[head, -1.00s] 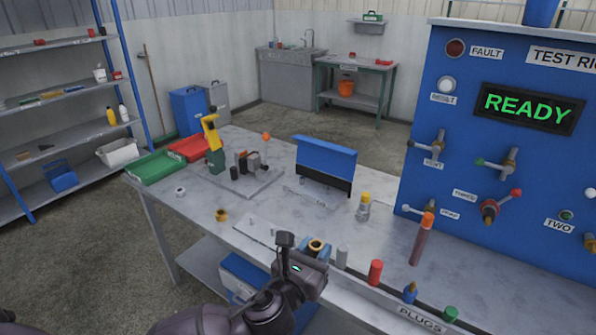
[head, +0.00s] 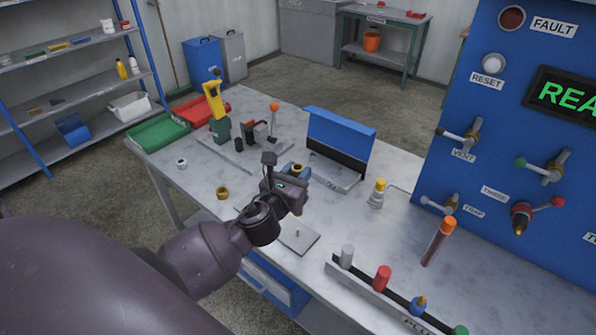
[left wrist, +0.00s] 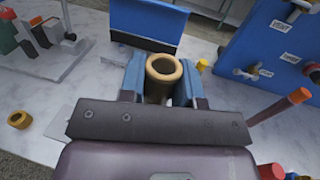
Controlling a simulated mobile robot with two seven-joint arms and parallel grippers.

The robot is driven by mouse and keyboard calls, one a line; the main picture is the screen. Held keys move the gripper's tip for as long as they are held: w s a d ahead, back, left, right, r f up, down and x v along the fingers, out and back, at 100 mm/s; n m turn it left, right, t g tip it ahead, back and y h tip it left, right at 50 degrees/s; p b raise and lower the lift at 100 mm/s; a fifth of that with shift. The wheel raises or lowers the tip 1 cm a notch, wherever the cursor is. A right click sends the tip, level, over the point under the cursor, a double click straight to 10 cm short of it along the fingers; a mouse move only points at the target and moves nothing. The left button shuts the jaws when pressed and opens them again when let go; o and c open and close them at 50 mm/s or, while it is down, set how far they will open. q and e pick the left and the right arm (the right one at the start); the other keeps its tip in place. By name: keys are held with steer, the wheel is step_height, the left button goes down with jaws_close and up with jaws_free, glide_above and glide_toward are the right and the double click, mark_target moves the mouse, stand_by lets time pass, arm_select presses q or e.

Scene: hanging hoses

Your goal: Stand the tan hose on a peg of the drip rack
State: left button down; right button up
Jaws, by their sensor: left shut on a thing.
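My left gripper (head: 294,174) is shut on the tan hose (head: 299,169), held above the bench. In the left wrist view the hose (left wrist: 164,69) is a tan, open-mouthed ring between the blue fingers (left wrist: 160,82); its lower part is hidden. A flat grey plate with a short upright peg, apparently the drip rack (head: 301,244), lies on the bench just nearer than the gripper. The gripper and arm hide part of it. A corner of a plate, probably the same rack (left wrist: 58,126), shows left of the gripper in the wrist view. My right gripper is not in view.
A plug strip (head: 375,293) with several coloured plugs runs along the bench's front edge. A blue-backed stand (head: 340,137) is behind the gripper. A loose tan ring (head: 222,193) lies left.

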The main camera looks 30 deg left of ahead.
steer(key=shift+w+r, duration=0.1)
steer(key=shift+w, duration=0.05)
arm_select(q)
steer(key=shift+f, duration=0.25)
steer(key=shift+f+b, duration=1.15)
steer(key=shift+f, duration=0.1)
steer(key=shift+f+b, duration=0.95)
steer(key=shift+f, duration=0.45)
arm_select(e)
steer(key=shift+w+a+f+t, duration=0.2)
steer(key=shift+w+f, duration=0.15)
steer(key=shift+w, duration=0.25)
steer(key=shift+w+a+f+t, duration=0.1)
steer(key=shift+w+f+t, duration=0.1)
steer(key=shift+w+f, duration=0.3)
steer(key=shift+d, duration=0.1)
